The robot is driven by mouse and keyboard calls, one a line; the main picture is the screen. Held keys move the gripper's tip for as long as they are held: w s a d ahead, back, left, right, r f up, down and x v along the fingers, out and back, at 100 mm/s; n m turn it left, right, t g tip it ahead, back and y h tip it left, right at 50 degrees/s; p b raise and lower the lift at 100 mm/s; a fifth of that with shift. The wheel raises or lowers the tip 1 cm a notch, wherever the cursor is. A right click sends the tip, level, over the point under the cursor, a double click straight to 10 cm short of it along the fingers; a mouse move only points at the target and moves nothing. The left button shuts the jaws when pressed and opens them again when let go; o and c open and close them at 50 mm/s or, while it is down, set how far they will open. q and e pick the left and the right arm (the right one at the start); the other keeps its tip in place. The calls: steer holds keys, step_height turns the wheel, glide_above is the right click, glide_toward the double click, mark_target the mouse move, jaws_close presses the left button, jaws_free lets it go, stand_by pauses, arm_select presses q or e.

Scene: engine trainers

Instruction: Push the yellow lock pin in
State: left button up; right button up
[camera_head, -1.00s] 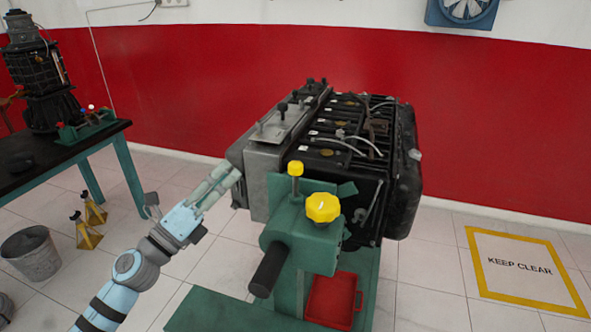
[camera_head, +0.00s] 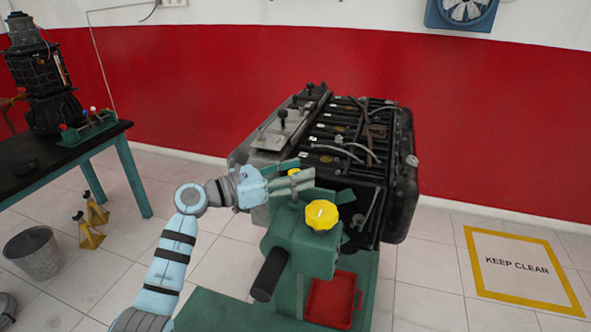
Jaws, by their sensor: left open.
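The yellow lock pin (camera_head: 294,171) stands on top of the green stand head (camera_head: 304,246). Only a bit of its yellow cap shows; my fingers hide the rest. My left gripper (camera_head: 296,176) is open, with its fingers on either side of the pin in the picture. I cannot tell whether they touch it. A larger yellow knob (camera_head: 321,215) sits on the head just in front and to the right. My right gripper is not in view.
The black engine (camera_head: 350,140) is mounted behind the head. A black handle (camera_head: 269,274) sticks out toward me, above a red tray (camera_head: 332,300). A dark-topped table (camera_head: 60,160) stands at the left, with a grey bucket (camera_head: 34,255) on the floor.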

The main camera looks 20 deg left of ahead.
arm_select(q)
steer(key=shift+c, duration=0.6)
jaws_close()
steer(key=shift+f, duration=0.1)
step_height(320, 180, down, 5)
steer(key=b, duration=0.4)
steer(key=shift+r, duration=0.2)
steer(key=shift+o, duration=0.6)
jaws_free()
steer(key=shift+r, duration=0.15)
steer(key=shift+r, duration=0.1)
